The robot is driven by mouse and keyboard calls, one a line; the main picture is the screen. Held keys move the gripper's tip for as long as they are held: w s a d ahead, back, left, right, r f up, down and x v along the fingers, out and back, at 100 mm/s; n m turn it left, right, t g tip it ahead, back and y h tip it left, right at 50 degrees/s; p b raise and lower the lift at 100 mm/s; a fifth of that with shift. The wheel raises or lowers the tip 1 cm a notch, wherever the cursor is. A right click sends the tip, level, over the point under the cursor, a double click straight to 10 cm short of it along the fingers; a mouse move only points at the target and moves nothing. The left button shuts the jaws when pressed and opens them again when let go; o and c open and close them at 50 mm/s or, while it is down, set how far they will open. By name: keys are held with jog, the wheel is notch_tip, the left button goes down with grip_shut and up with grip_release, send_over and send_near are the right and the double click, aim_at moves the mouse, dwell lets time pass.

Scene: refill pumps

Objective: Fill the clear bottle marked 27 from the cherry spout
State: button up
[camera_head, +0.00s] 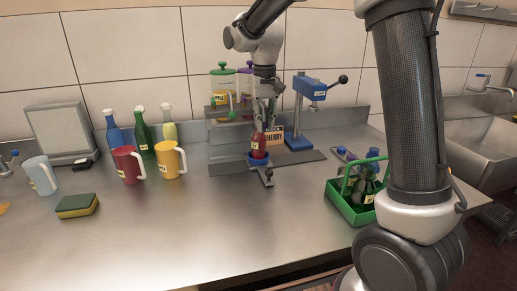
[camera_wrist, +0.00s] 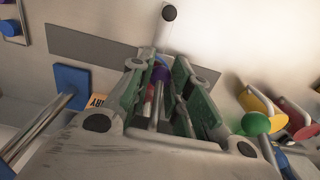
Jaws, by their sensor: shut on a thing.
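A bottle (camera_head: 258,144) stands upright in a blue ring holder (camera_head: 257,162) on the counter, below the spouts. It looks red inside, and its pale label is too small to read. An orange sign (camera_head: 274,138) reading CHERRY stands just right of it. My gripper (camera_head: 264,118) is above the bottle, in front of the dispenser with the purple lid (camera_head: 246,69). In the wrist view its green-padded fingers (camera_wrist: 165,100) are shut around a grey tap lever (camera_wrist: 154,112) with a purple knob (camera_wrist: 161,74). A bit of red shows beside the lever. The spout's outlet is hidden.
A dispenser with a green lid (camera_head: 222,70) stands to the left; its green knob (camera_wrist: 256,123) is near my fingers. A blue press (camera_head: 309,88) stands right. A green crate of bottles (camera_head: 350,208), mugs (camera_head: 168,160) and a sponge (camera_head: 77,205) flank the clear front counter.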

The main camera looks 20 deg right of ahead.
dwell(0.4)
notch_tip(320, 180, up, 4)
jog(key=shift+f, duration=0.1)
jog(key=o, duration=0.4)
jog(key=shift+r, duration=0.25)
jog(key=o, duration=0.5)
jog(key=shift+s+r, duration=0.85)
jog(key=shift+r, duration=0.3)
jog(key=shift+s+r, duration=0.8)
jog(key=shift+r, duration=0.35)
jog(key=shift+s+r, duration=0.85)
jog(key=shift+r, duration=0.3)
